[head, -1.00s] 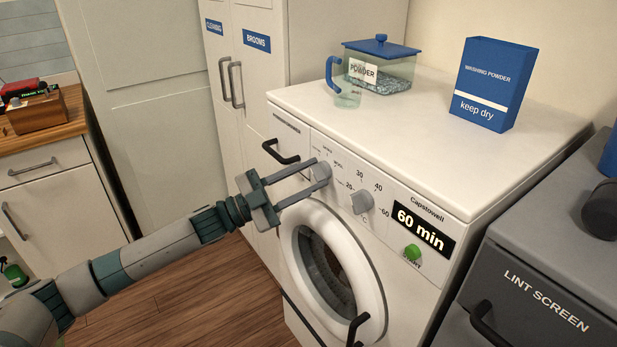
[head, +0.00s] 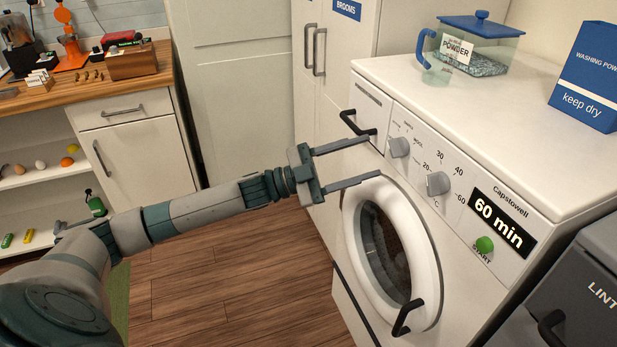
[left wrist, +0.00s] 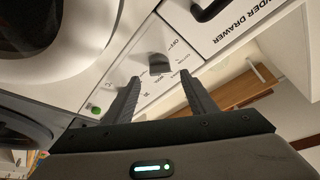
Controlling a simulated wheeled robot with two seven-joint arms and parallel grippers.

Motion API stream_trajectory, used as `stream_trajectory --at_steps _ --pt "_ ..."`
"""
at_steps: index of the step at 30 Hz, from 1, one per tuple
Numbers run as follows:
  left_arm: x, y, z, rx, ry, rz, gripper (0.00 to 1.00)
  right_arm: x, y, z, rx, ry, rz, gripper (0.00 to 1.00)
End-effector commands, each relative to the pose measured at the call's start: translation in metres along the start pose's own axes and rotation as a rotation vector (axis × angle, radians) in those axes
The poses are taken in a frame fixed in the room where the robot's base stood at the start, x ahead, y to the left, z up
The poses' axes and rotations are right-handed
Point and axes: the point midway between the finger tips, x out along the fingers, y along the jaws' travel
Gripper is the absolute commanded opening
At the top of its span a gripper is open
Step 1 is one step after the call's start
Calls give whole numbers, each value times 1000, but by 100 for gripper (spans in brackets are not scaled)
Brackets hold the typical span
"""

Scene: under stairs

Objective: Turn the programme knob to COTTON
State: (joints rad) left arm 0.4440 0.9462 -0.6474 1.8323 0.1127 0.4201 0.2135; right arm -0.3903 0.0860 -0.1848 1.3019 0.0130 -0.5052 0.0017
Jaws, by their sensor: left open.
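The grey programme knob (head: 399,147) is on the washing machine's front panel, left of the temperature knob (head: 438,184), with small word labels around it. My left gripper (head: 372,158) is open and empty, its fingertips left of the programme knob and apart from it. In the left wrist view the programme knob (left wrist: 158,64) shows beyond and between the open fingers of my left gripper (left wrist: 160,77). "OFF" is readable beside it; the other labels are too small to read surely, so I cannot tell its setting. My right gripper is not in view.
The powder drawer handle (head: 357,123) juts out left of the programme knob. The round door (head: 392,255) bulges below my lower finger. The display (head: 496,222) reads 60 min above a green START button (head: 485,244). A powder box (head: 477,43) stands on top.

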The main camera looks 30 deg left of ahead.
Motion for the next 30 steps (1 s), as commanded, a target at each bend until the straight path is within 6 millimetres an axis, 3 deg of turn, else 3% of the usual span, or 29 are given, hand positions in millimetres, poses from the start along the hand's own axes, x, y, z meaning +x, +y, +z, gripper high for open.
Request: stream_trajectory --at_steps 3,15,22,30 --pt "-25 3 3 0 -4 2 52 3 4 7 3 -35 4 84" --pt "-90 2 2 0 -2 2 52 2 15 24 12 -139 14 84" --pt "-113 1 1 -1 -2 1 52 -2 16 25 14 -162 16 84" --pt "-121 0 0 0 0 1 52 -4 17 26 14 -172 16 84"
